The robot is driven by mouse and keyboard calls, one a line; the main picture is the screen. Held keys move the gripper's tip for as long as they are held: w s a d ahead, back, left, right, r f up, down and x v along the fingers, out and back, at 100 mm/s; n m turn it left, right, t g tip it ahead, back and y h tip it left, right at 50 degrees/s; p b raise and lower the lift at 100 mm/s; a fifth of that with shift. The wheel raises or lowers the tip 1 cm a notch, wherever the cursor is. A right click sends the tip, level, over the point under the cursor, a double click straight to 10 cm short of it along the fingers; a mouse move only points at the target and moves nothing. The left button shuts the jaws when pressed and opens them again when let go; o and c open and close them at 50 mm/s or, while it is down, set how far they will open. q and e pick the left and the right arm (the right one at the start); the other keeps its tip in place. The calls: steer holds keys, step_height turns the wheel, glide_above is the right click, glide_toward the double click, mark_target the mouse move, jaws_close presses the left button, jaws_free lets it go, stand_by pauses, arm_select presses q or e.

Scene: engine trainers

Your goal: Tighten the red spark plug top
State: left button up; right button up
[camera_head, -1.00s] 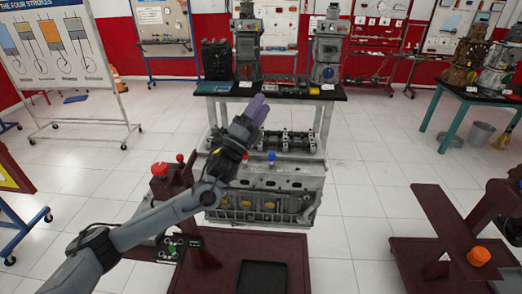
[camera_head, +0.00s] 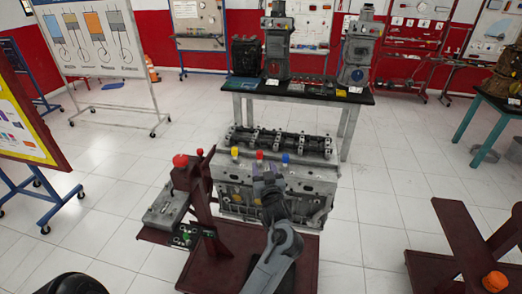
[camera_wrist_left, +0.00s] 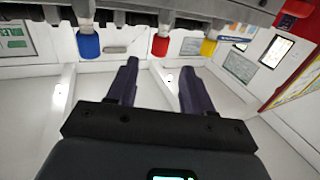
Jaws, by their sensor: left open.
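The red spark plug top (camera_head: 259,155) stands on the engine block (camera_head: 320,186), between the yellow top (camera_head: 235,152) and the blue top (camera_head: 285,158). In the left wrist view the red top (camera_wrist_left: 160,45) hangs in the upper middle, with the blue top (camera_wrist_left: 88,45) to its left and the yellow top (camera_wrist_left: 208,46) to its right. My left gripper (camera_head: 264,169) is right at the near side of the red top in the head view. Its purple fingers (camera_wrist_left: 157,68) are spread and empty, with the red top just beyond the gap between the tips. My right gripper is not in view.
A dark red stand (camera_head: 200,205) with a red knob (camera_head: 180,160) rises left of the engine. A table (camera_head: 300,92) with engine models stands behind. Another dark red stand with an orange knob (camera_head: 495,281) is at the lower right. White floor is open on both sides.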

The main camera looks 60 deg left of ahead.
mark_target(259, 151)
arm_select(q)
steer(key=x, duration=1)
steer(key=shift+w+a, duration=0.1)
steer(key=shift+a, duration=0.1)
jaws_close()
